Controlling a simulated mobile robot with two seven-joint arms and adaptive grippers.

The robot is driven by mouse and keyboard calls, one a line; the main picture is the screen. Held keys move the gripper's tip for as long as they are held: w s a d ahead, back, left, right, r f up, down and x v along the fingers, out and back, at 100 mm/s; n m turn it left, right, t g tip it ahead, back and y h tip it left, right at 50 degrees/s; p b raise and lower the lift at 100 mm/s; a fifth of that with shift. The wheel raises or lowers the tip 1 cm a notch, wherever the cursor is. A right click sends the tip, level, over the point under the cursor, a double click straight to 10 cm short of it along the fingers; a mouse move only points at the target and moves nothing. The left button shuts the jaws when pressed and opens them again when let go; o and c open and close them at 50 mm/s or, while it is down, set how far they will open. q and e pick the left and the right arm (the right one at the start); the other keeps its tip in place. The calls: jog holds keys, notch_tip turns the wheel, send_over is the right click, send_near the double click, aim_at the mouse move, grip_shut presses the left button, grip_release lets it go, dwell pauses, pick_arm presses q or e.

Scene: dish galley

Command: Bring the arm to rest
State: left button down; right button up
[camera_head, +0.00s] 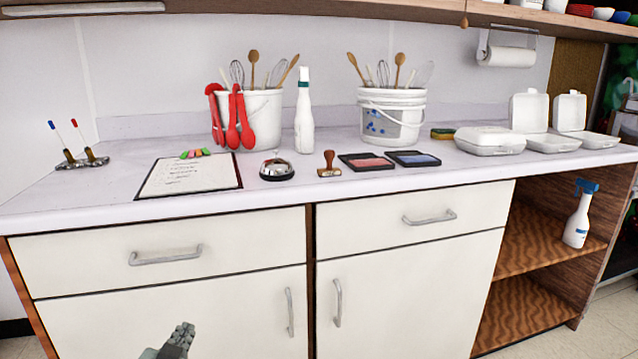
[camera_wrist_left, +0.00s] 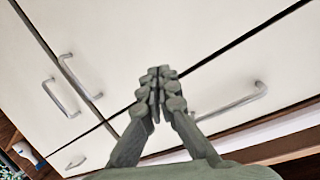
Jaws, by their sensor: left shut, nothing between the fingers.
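My left gripper (camera_head: 181,338) shows at the bottom of the head view, low in front of the left cabinet door (camera_head: 110,320). In the left wrist view its two grey-green fingers (camera_wrist_left: 157,80) meet at the tips, with nothing between them. Behind the fingers in that view are the white cabinet fronts with metal handles. The gripper appears apart from the handles. My right gripper is in neither view.
The counter (camera_head: 400,182) above holds a clipboard (camera_head: 188,173), a bell (camera_head: 276,170), a stamp (camera_head: 329,165), two ink pads, utensil buckets (camera_head: 393,115), a white bottle (camera_head: 304,120) and takeaway boxes (camera_head: 490,139). Drawer handles (camera_head: 165,256) stick out. An open shelf (camera_head: 530,250) holds a spray bottle (camera_head: 578,220).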

pick_arm(q)
jog(key=s+f+n+g, duration=0.1)
jog(key=s+f+g, duration=1)
jog(key=s+f, duration=1.2)
jog(key=s, duration=0.4)
jog(key=shift+a+f+n+h, duration=0.3)
jog(key=shift+a+n, duration=0.1)
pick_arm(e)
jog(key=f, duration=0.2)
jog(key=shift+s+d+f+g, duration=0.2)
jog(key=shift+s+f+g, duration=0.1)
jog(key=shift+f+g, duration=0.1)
pick_arm(q)
jog(key=shift+s, duration=0.1)
